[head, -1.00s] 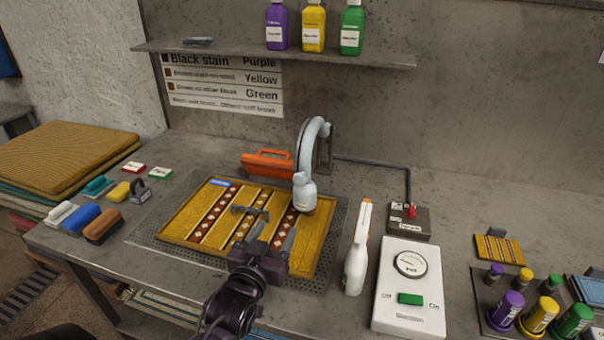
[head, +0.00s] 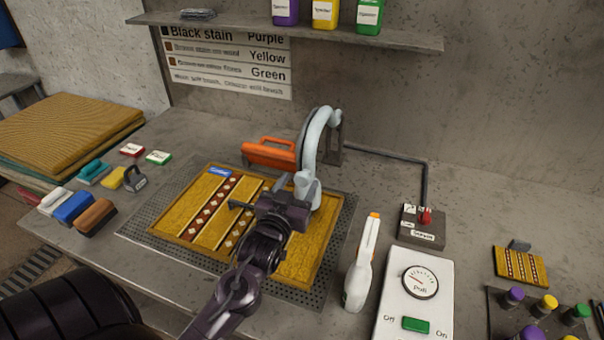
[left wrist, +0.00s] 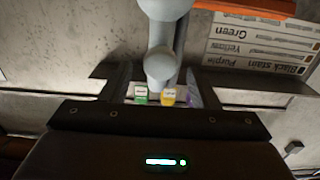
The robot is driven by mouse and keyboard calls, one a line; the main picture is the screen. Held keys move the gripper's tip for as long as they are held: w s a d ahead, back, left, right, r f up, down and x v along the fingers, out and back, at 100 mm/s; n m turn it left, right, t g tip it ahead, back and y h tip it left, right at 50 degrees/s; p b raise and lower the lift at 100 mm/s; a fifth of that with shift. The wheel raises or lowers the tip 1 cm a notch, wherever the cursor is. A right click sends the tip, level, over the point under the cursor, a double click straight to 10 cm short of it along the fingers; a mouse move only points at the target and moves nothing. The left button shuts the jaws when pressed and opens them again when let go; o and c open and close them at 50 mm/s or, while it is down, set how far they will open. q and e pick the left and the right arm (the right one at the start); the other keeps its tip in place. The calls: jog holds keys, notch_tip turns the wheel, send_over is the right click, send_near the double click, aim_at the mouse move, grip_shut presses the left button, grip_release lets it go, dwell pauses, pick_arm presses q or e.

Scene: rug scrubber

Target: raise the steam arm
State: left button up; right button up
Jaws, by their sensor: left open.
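The steam arm (head: 313,145) is a pale grey-blue curved pipe on a dark bracket at the back of the bench, bent down over the rug. Its lower head is partly hidden behind my left gripper (head: 275,195) in the head view. That gripper is open over the rug, right at the head. In the left wrist view, the steam arm (left wrist: 161,62) shows between the two spread fingers (left wrist: 160,86); I cannot tell whether they touch it. The yellow patterned rug (head: 178,224) lies flat on a perforated plate. My right gripper is not in view.
An orange-handled tool (head: 268,153) lies behind the rug. A switch box (head: 421,232) with a red knob connects to a pipe. Several brushes (head: 97,217) lie left. A shelf (head: 300,30) overhangs the back.

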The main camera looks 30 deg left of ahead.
aim_at(300, 180)
pick_arm(q)
jog(key=x, duration=0.3)
jog(key=shift+f, duration=0.1)
grip_shut()
jog(key=shift+w+p, duration=0.1)
jog(key=shift+p, duration=0.2)
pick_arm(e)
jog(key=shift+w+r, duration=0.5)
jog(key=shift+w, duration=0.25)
